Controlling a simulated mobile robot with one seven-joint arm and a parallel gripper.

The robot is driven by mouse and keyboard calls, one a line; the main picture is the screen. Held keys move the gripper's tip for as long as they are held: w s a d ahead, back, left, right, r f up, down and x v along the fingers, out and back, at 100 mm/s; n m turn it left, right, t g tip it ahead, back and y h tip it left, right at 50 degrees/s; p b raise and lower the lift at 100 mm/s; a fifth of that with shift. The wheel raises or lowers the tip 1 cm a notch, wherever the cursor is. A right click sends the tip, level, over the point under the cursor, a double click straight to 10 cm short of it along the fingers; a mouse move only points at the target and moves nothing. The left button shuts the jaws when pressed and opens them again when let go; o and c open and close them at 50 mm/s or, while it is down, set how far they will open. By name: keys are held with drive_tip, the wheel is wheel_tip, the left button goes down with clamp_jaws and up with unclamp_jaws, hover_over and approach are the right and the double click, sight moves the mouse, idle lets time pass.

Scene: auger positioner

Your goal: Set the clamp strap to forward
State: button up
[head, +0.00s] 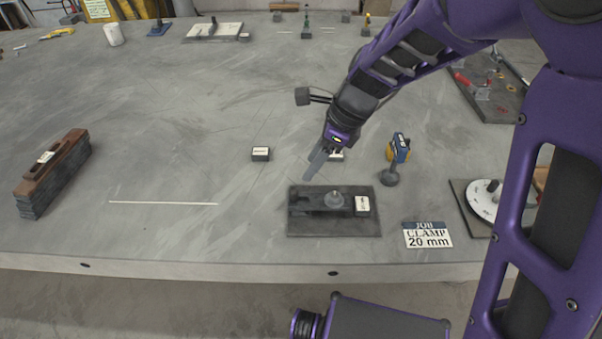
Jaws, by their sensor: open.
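A dark base plate (310,228) lies flat near the front edge of the table. A dark bar, which looks like the clamp strap (306,203), lies along it, mostly left of a round grey knob (335,200). A small block with a white label (362,204) sits at the plate's right; its marking is too small to read. My gripper (312,170) is open and points down and left, just beyond the plate's back edge and apparently above the table. Its jaws look empty, and the gap between them is hard to see from here.
A sign reading "JOB CLAMP 20 mm" (427,235) stands right of the plate. A blue and yellow tool (398,150) stands behind it. A small labelled block (261,154) lies back left. A stacked brown-topped block (50,175) is at far left.

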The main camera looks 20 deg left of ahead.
sight(294, 190)
drive_tip(key=b+x, duration=0.2)
drive_tip(key=x, duration=0.9)
drive_tip(key=shift+f, duration=0.1)
clamp_jaws()
idle(1.0)
